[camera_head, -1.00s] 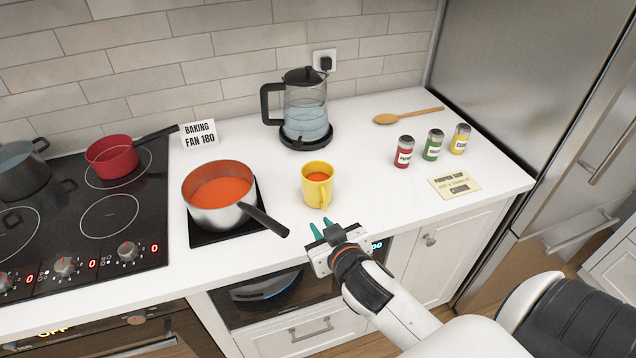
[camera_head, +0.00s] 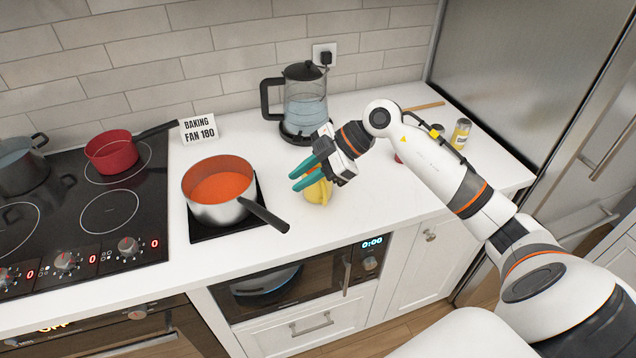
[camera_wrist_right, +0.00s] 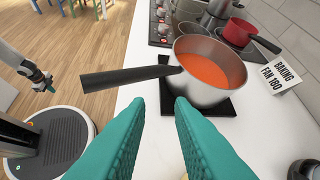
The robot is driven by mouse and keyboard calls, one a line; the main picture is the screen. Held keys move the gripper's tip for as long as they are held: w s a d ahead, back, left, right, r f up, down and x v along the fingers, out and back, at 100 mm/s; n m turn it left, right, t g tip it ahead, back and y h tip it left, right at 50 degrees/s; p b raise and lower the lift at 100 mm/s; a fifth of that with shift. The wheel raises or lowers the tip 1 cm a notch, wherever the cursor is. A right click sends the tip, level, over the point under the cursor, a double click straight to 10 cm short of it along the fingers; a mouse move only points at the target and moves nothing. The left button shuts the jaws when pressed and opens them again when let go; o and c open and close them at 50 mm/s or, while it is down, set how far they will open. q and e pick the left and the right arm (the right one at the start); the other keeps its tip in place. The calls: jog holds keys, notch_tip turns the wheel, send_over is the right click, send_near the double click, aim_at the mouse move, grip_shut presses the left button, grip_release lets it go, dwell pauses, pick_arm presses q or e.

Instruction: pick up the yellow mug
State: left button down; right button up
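The yellow mug (camera_head: 319,193) stands on the white counter right of the steel saucepan. My right gripper (camera_head: 294,181) covers its upper part in the head view. The fingers are green, point left towards the saucepan, and appear above or in front of the mug; I cannot tell whether they touch it. In the right wrist view the right gripper (camera_wrist_right: 160,102) is open, with a gap between its fingers and nothing clearly held. The mug is not clearly seen there. My left gripper (camera_wrist_right: 47,87) shows small at the left of that view; its opening is unclear.
The saucepan (camera_head: 222,203) of orange soup has its black handle reaching towards the mug's front. The glass kettle (camera_head: 305,100) stands behind my right gripper. My right arm hides most of the spice jars; a yellow one (camera_head: 460,134) shows. Counter front is clear.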

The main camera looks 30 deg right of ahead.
aim_at(319, 185)
jog(key=s+d+m+g+h, duration=0.2)
jog(key=d+m+h, duration=0.25)
jog(key=d, duration=0.55)
jog(key=shift+n+h, duration=0.25)
jog(key=shift+n, duration=0.2)
jog(key=p+x, duration=0.1)
jog(key=x, duration=0.2)
jog(key=p+x, duration=0.1)
jog(key=x, duration=0.3)
jog(key=p+x, duration=0.2)
jog(key=x, duration=0.2)
jog(key=shift+w+d+f, duration=0.2)
jog(key=shift+w+d, duration=0.05)
jog(key=shift+d, duration=0.05)
jog(key=shift+w+a+f, duration=0.1)
jog(key=shift+f, duration=0.35)
jog(key=shift+c, duration=0.2)
grip_shut()
jog(key=shift+r, duration=0.15)
